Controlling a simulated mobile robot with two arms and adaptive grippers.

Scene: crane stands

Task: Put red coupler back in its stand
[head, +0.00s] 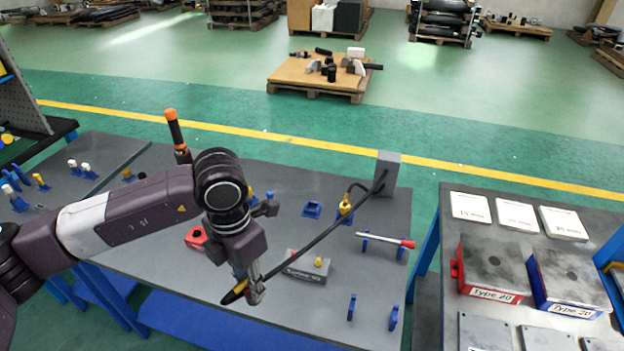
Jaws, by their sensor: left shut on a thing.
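My left gripper (254,292) points down over the front part of the grey table. It is shut on the end of a black hose, a dark coupler (235,292) with a yellow-orange band. The gripper hides part of this coupler, and I cannot make out its full colour. The hose (320,235) runs up right to a grey post (388,174). A blue stand (312,210) near the table's middle looks empty. A yellow coupler (345,207) stands upright in a blue stand beside the post. My right gripper is not in view.
A red-ended rod (385,241) lies on blue holders. Blue brackets (394,317) stand front right. Another table (470,325) is to the right.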

